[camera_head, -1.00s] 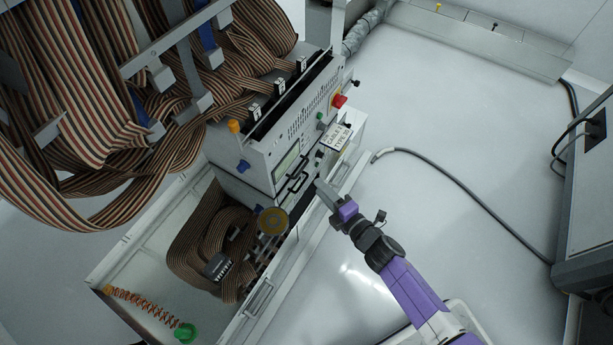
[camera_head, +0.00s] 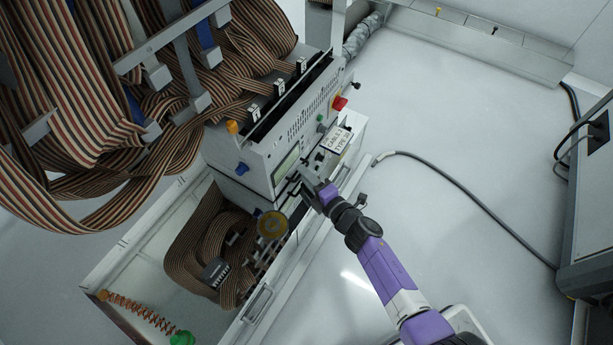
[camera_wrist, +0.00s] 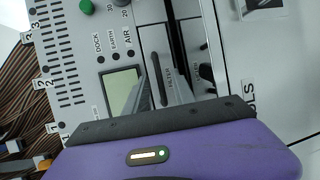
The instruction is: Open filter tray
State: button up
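The filter tray (camera_wrist: 147,44) is a pale front panel with a dark vertical handle (camera_wrist: 155,80) and the label "FILTER" beside it, in the middle of the wrist view. In the head view my gripper (camera_head: 304,174) is at the lower front of the grey test handler (camera_head: 290,120), by the tray handle, and covers part of it. In the wrist view my gripper (camera_wrist: 164,84) has its two grey fingers apart, with the handle and label showing between them. I cannot tell whether a finger touches the handle. The tray looks shut.
A small display (camera_wrist: 121,90) is left of the tray; black knobs (camera_wrist: 206,72) are to its right. A yellow disc (camera_head: 271,224) and an open bay with striped ribbon cable (camera_head: 195,240) lie below. A grey hose (camera_head: 450,180) crosses the clear floor (camera_head: 430,100).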

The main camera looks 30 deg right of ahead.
grip_shut()
dwell(1.4)
